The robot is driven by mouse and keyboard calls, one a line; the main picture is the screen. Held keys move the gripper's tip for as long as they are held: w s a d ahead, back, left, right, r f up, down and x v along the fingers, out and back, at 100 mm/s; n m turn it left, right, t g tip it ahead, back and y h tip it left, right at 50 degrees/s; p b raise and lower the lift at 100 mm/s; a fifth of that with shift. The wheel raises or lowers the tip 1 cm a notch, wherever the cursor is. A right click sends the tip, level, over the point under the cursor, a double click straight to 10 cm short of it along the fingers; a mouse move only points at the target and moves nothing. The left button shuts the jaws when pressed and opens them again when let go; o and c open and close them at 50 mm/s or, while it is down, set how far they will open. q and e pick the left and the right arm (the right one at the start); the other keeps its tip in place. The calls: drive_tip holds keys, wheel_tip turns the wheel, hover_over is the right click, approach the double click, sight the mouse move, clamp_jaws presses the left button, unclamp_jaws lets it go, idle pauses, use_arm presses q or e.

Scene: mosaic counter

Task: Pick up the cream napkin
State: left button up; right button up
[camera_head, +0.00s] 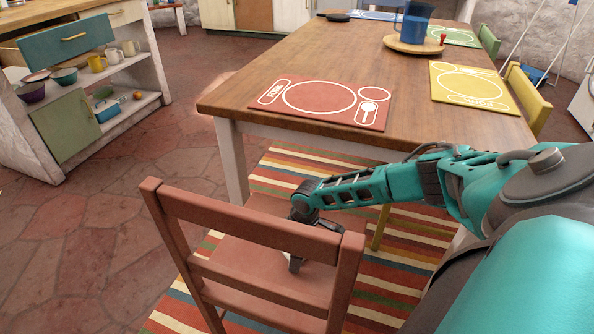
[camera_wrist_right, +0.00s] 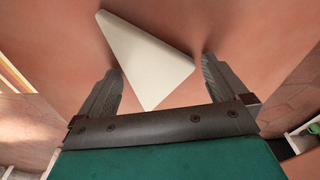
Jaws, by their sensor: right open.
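The cream napkin (camera_wrist_right: 148,55), a folded triangle, lies on the reddish seat (camera_wrist_right: 240,30) in the right wrist view. My right gripper (camera_wrist_right: 162,68) is open, with one finger on each side of the napkin's near part. I cannot tell whether the fingers touch it. In the head view my right arm reaches down to the chair (camera_head: 245,232), and the gripper (camera_head: 295,264) is seen low over its seat behind the back slats. My left gripper is not in view.
The chair's back slats stand in front of my gripper. The wooden table (camera_head: 250,70) with a red placemat (camera_head: 292,84) and a yellow placemat (camera_head: 446,97) is beyond. A striped rug (camera_head: 275,180) lies underneath. Open shelves (camera_head: 130,105) stand at the left.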

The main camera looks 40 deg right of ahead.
drive_tip(key=c, duration=0.9)
drive_tip(key=shift+o, duration=0.2)
